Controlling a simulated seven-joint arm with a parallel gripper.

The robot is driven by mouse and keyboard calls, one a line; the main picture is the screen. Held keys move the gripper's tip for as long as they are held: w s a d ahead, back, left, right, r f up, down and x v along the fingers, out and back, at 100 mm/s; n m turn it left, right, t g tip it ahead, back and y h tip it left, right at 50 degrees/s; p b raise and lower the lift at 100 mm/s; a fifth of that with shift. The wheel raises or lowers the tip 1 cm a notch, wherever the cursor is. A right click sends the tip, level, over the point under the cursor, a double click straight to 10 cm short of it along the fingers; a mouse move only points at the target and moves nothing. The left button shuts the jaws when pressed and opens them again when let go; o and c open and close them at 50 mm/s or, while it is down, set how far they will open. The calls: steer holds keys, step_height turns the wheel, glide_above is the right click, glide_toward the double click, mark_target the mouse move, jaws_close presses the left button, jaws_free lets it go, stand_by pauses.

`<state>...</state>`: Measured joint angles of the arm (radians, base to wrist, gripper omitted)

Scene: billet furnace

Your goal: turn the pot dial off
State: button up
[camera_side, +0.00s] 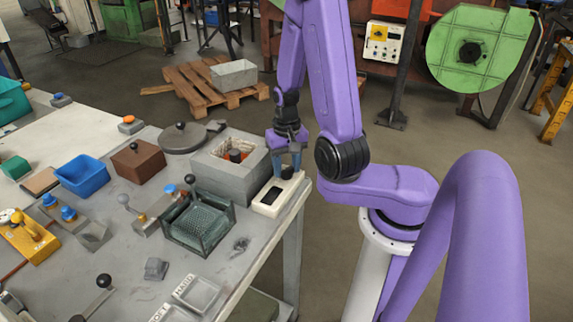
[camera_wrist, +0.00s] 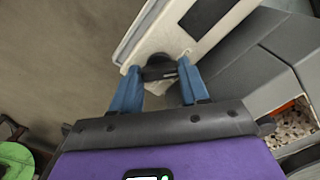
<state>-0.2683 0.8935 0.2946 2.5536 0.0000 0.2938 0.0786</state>
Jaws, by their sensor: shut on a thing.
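A white control box (camera_side: 291,190) with a dark display window (camera_side: 271,196) sits at the table's right edge, beside the grey block-shaped pot furnace (camera_side: 246,182). Its black dial (camera_side: 287,173) stands on the box's far end. My gripper (camera_side: 287,164) points down over that end, its blue fingers closed on the dial. In the wrist view, the dial (camera_wrist: 158,68) sits between the two blue fingertips, and the white box (camera_wrist: 152,32) extends upward beyond it. The dial's markings are not readable, and its setting cannot be told.
The furnace's grey wall (camera_wrist: 250,70) stands close to the fingers. A green wire basket (camera_side: 199,224), a brown lidded box (camera_side: 138,160) and a blue bin (camera_side: 82,176) stand left on the table. Open floor lies beyond the table's right edge.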

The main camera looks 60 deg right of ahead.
mark_target(287, 169)
steer(key=shift+n, duration=1)
steer(key=o, duration=0.8)
steer(key=shift+r, duration=0.1)
step_height(287, 169, up, 17)
steer(key=shift+r, duration=0.15)
stand_by(0.3)
